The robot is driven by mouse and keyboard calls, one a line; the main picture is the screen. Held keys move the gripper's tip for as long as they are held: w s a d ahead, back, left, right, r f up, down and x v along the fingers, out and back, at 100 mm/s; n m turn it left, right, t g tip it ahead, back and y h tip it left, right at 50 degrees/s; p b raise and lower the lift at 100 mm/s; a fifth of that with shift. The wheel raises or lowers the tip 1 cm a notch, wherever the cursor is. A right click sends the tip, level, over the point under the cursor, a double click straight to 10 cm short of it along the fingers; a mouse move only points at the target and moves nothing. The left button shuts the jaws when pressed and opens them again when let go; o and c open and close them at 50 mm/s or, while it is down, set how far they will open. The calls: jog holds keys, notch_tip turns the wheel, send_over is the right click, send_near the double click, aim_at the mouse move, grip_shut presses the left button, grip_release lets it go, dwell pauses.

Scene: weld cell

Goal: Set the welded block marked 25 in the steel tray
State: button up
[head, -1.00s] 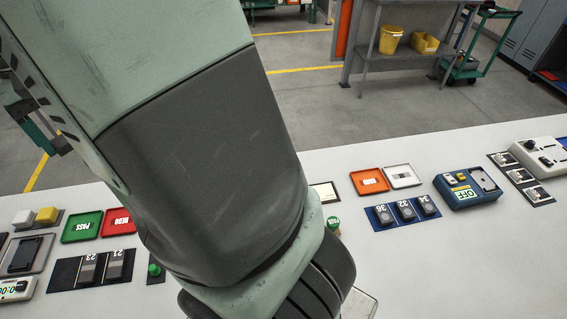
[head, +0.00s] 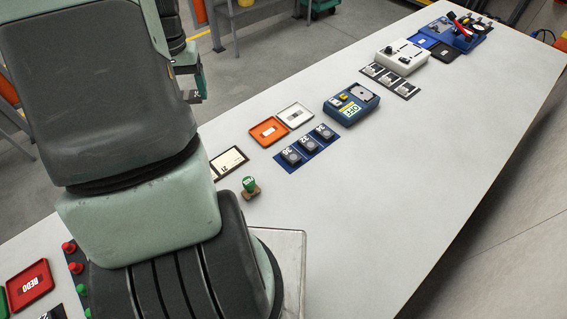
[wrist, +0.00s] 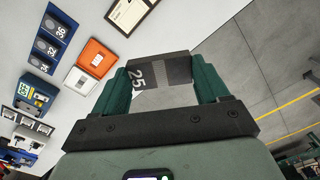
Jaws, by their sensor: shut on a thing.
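My gripper (wrist: 160,72) is shut on the dark block marked 25 (wrist: 180,68), with a finger on each side in the wrist view. The block shows a white 25 and a grey band. In the head view, my gripper (head: 198,84) is high at the upper left, beyond the bench's far edge, with the block's dark end just below the fingers. A small pale grey, steel-coloured tray (head: 306,121) with a label inside lies on the bench; it also shows in the wrist view (wrist: 91,89). My gripper is apart from it.
An orange tray (head: 256,136) lies beside the pale tray. A blue rack (head: 334,145) holds several numbered blocks in front. A blue meter (head: 352,103), a framed card (head: 240,153) and a green-topped stamp (head: 250,185) are near. The front right bench is clear.

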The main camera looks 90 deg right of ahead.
jog(key=s+d+f+m, duration=0.2)
jog(key=s+f+m, duration=0.1)
jog(key=s, duration=0.6)
jog(key=s+d+f+m, duration=0.2)
jog(key=s+m, duration=0.1)
jog(key=s, duration=0.7)
jog(key=m, duration=0.5)
send_over(329, 162)
notch_tip(329, 162, down, 11)
jog(key=shift+f, duration=1.95)
jog(key=shift+f, duration=0.1)
jog(key=shift+f, duration=0.4)
jog(key=o, duration=1)
notch_tip(329, 162, up, 12)
jog(key=shift+r, duration=0.5)
jog(key=c, duration=0.3)
